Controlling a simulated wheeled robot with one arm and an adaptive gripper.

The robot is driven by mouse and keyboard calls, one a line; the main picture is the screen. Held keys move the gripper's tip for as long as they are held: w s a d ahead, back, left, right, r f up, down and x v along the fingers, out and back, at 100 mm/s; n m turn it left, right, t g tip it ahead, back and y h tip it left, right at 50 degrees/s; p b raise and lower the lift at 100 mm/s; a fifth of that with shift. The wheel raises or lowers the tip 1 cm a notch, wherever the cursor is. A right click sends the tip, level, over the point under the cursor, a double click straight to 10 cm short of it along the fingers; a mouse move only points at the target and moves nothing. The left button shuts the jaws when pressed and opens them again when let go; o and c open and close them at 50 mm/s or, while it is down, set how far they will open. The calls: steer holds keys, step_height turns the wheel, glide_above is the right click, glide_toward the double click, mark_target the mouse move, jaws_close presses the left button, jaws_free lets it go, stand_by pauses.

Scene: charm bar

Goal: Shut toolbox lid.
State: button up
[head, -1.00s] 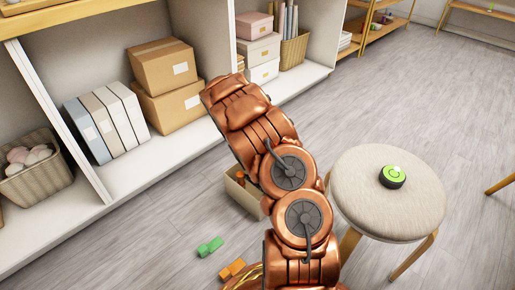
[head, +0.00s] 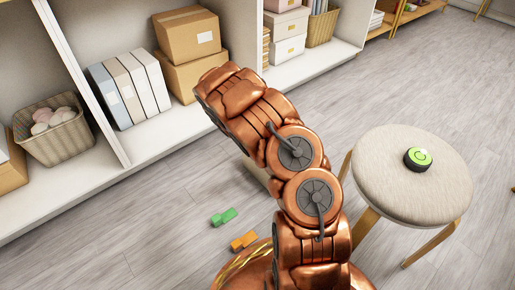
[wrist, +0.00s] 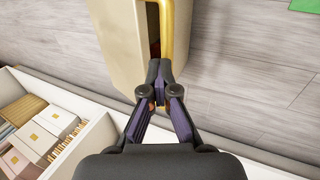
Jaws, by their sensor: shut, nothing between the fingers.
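The toolbox is a cream box (wrist: 108,45) with a yellow bar (wrist: 181,25) along one side, at the top of the wrist view. A narrow dark gap with something reddish inside shows beside the bar. I cannot tell how far the lid stands open. In the head view my arm hides most of the toolbox; a small cream part (head: 256,174) shows beside the arm. My gripper (wrist: 158,84) is shut and empty, its fingertips at the near end of the gap, close to the yellow bar. I cannot tell whether they touch. My gripper is hidden in the head view.
A green piece (head: 223,216) and an orange piece (head: 243,241) lie on the floor. A round stool (head: 398,190) with a green-topped black puck (head: 417,159) stands at right. White shelving (head: 150,142) with boxes and a basket (head: 55,137) runs along the back.

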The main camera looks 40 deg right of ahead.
steer(key=o, duration=0.7)
steer(key=shift+s+d, duration=0.1)
steer(key=shift+d, duration=0.05)
steer(key=v, duration=1.2)
steer(key=shift+r, duration=0.15)
steer(key=s+a+r+m+p, duration=0.15)
steer(key=s+r+p, duration=0.45)
steer(key=r, duration=0.6)
steer(key=s+a+r+g+y+p, duration=0.1)
steer(key=s+a+r+p, duration=0.3)
steer(key=r+p, duration=0.7)
steer(key=s+a+r+m+p, duration=0.15)
steer(key=s+r+p, duration=0.4)
steer(key=r, duration=0.85)
steer(key=s+a+r+y+p, duration=0.1)
steer(key=s+a+r+p, duration=0.3)
steer(key=s+r+p, duration=0.3)
steer(key=s+a+r+n+y+p, duration=0.1)
steer(key=s+a+r+p, duration=0.3)
steer(key=s+r+p, duration=0.3)
steer(key=s+a+r+n+g+y+p, duration=0.1)
steer(key=s+a+r+p, duration=0.4)
steer(key=s+r+p, duration=0.2)
step_height(320, 180, up, 5)
steer(key=shift+s+f+y, duration=0.15)
steer(key=shift+s+y, duration=0.25)
steer(key=shift+s, duration=0.65)
